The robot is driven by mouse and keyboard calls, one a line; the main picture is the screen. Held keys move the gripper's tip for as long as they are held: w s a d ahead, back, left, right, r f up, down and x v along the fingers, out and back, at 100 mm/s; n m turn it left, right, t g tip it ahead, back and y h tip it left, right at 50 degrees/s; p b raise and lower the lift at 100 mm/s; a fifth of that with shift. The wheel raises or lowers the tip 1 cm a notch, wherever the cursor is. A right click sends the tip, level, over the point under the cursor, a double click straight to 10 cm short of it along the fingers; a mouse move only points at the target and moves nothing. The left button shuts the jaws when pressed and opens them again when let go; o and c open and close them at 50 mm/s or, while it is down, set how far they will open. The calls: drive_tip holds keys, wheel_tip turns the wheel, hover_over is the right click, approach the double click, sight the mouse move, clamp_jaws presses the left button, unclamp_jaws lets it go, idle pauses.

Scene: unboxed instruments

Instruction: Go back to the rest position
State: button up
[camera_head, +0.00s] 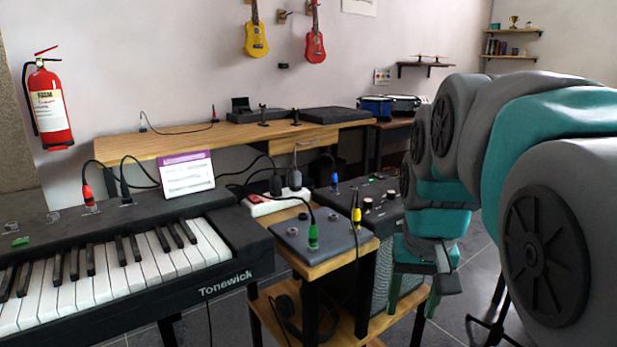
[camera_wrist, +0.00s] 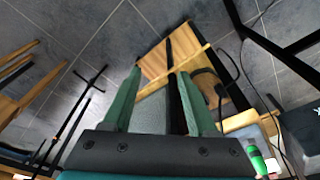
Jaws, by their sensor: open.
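My gripper (camera_head: 414,300) hangs at the right of the head view, its teal-green fingers pointing down beside the small wooden stand. In the wrist view its two fingers (camera_wrist: 159,88) stand apart with no object clearly held between them. A grey surface shows behind the gap, and a dark stand leg lies behind the right finger. My arm covers the right side of the head view and hides what is behind it.
A Tonewick keyboard (camera_head: 130,262) fills the left front. A dark pedal box (camera_head: 322,240) with a green plug (camera_head: 313,236) sits on the wooden stand (camera_head: 350,258). An amplifier (camera_head: 372,205) stands just behind. Cables hang nearby. Tiled floor (camera_wrist: 60,60) shows in the wrist view.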

drive_tip(key=s+f+n+g, duration=0.1)
drive_tip(key=s+f, duration=0.7)
drive_tip(key=s, duration=0.2)
drive_tip(key=s+f+g, duration=0.2)
drive_tip(key=s+f, duration=0.6)
drive_tip(key=s, duration=0.2)
drive_tip(key=shift+s+a+n+g, duration=0.15)
drive_tip(key=shift+a+n+g, duration=0.15)
drive_tip(key=shift+a+n, duration=0.1)
drive_tip(key=shift+c, duration=0.6)
drive_tip(key=shift+a+r, duration=0.1)
